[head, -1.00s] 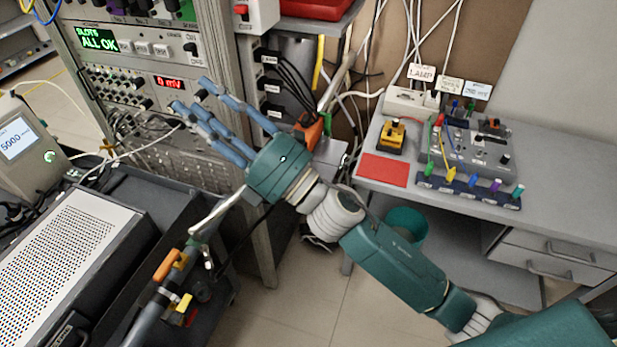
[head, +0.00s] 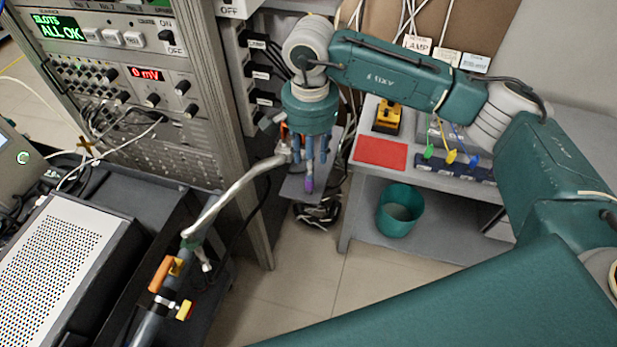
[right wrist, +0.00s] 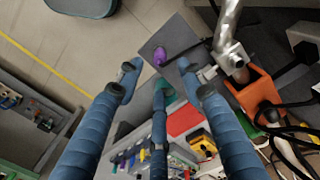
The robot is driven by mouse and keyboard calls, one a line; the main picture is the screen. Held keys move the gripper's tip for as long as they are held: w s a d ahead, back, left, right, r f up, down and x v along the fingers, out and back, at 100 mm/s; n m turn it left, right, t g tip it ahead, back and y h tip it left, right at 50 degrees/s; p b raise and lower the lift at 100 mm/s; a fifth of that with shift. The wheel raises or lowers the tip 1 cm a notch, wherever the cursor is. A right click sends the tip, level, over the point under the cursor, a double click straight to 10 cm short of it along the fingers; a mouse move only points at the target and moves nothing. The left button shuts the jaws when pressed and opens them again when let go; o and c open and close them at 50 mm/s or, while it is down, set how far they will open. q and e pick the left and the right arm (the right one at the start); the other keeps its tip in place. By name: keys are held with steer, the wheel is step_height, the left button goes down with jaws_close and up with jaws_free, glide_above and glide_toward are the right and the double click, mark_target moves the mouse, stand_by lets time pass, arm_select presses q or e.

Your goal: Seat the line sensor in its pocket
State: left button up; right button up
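My right gripper (head: 310,162) points down beside the cabinet post, above a small grey shelf (head: 298,189). In the right wrist view its blue fingers (right wrist: 159,80) are spread apart with nothing between them. A small purple piece (head: 309,185) is just below the fingertips; it also shows in the right wrist view (right wrist: 161,57), by the grey plate, just beyond the fingertips. I cannot tell whether it is the line sensor. An orange part (right wrist: 248,90) is beside the end of a metal tube (right wrist: 228,35). No pocket can be made out.
The bent metal tube (head: 232,190) runs close to the gripper's left. The instrument rack (head: 170,150) stands at the left. A bench with a red mat (head: 381,152) is at the right, with a teal bin (head: 399,212) beneath. Loose cables hang nearby.

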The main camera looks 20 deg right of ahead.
mark_target(309, 184)
steer(key=shift+f, duration=0.95)
step_height(309, 184, down, 5)
steer(key=p, duration=0.3)
steer(key=shift+s+a+p, duration=0.1)
steer(key=shift+p, duration=0.25)
steer(key=shift+f, duration=0.3)
jaws_close()
